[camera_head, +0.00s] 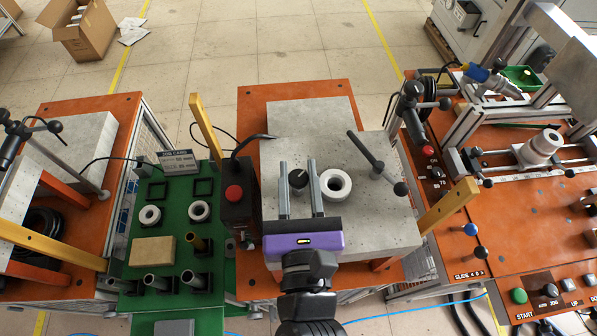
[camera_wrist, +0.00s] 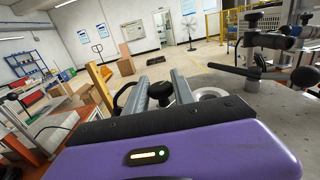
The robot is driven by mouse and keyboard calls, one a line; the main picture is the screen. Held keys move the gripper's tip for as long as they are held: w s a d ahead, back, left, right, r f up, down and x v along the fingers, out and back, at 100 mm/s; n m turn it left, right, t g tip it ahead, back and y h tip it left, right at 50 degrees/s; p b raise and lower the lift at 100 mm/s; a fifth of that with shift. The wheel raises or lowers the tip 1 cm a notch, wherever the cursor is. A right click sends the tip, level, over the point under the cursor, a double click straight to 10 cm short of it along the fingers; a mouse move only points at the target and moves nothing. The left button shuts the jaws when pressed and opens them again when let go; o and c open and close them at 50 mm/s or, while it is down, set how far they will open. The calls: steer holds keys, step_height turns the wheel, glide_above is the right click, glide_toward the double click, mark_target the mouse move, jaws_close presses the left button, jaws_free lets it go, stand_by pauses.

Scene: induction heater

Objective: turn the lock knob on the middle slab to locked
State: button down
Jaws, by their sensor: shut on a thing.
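The middle slab (camera_head: 360,232) is a grey speckled plate on the orange middle table. The lock knob (camera_head: 298,180) is a small round black knob on the slab, left of a white ring. My gripper (camera_head: 297,166) reaches over the slab from the front, with its two grey fingers on either side of the knob, shut on it. In the wrist view the black knob (camera_wrist: 161,91) shows between the fingers (camera_wrist: 158,84). The fingers and purple palm hide part of the knob, and I cannot read its position or any marking.
The white ring (camera_head: 336,184) sits just right of the right finger. A black box with a red button (camera_head: 234,193) is close on the left. Yellow posts (camera_head: 448,206) flank the table.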

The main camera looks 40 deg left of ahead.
steer(key=shift+f+m+t+h, duration=0.1)
steer(key=shift+m+t+h, duration=2.1)
steer(key=shift+h, duration=0.6)
steer(key=shift+m+t+h+b, duration=0.35)
steer(key=shift+m+h+b, duration=0.2)
steer(key=shift+m+h, duration=0.7)
steer(key=shift+m+t+h+b, duration=0.45)
steer(key=shift+m+h, duration=0.3)
steer(key=shift+h, duration=1)
steer(key=c, duration=1.1)
jaws_free()
steer(key=shift+s, duration=0.1)
steer(key=s+b, duration=0.1)
steer(key=s, duration=0.2)
steer(key=s+b, duration=0.2)
steer(key=s, duration=0.2)
steer(key=shift+s+d, duration=0.2)
steer(key=shift+s, duration=0.1)
